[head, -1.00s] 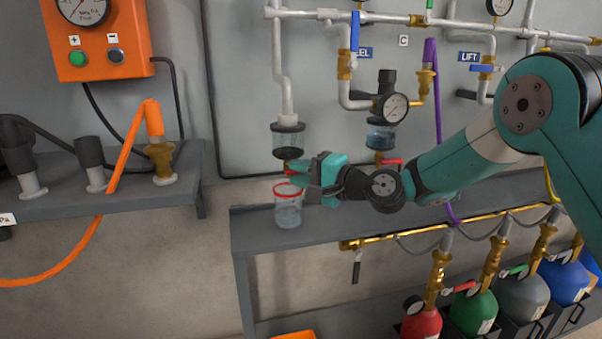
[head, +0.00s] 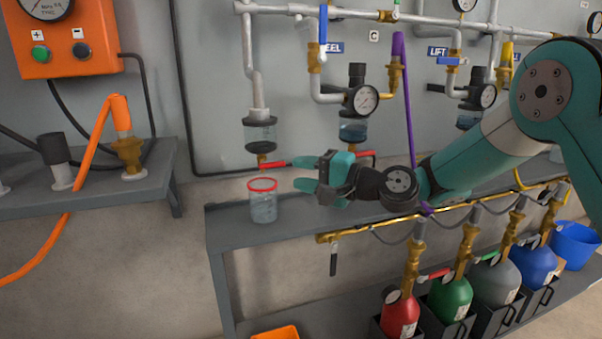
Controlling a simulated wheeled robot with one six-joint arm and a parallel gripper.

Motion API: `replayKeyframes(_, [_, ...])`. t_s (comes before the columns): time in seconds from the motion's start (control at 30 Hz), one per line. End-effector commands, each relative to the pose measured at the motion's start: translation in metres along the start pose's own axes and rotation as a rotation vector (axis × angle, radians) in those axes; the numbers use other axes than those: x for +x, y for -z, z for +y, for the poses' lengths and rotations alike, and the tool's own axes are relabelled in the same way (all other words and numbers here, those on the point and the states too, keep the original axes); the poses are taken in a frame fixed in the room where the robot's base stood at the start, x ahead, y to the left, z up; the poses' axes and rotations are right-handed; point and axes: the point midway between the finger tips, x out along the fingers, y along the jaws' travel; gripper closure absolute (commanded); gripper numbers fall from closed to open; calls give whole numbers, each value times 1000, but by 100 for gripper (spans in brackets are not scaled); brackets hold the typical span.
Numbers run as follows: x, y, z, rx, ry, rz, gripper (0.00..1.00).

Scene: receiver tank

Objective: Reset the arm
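My gripper (head: 300,174) points left above the bench, with its two teal fingers apart and nothing seen between them. It is right of a clear jar with a red rim (head: 263,206), which stands upright on the grey bench (head: 350,225). The jar is below a clear filter bowl (head: 260,136) with a brass drain and a red lever (head: 275,164). The lever's right end is close to the upper finger; I cannot tell if they touch. My arm reaches in from the right.
Pipes, gauges and a second filter bowl (head: 353,130) are on the wall behind my gripper. A brass manifold (head: 340,236) runs along the bench front. Red (head: 400,315), green and other cylinders stand below. An orange hose (head: 95,160) hangs at the left. A blue bucket (head: 574,245) is at the right.

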Motion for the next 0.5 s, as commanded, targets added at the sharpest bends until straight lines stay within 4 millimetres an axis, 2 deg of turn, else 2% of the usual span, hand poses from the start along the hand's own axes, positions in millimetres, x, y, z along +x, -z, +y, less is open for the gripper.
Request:
replayKeyframes(0.37, [-6,2,1,1,-1,1,64])
replayKeyframes(0.5, [-8,-7,-4,-37,-32,-18,64])
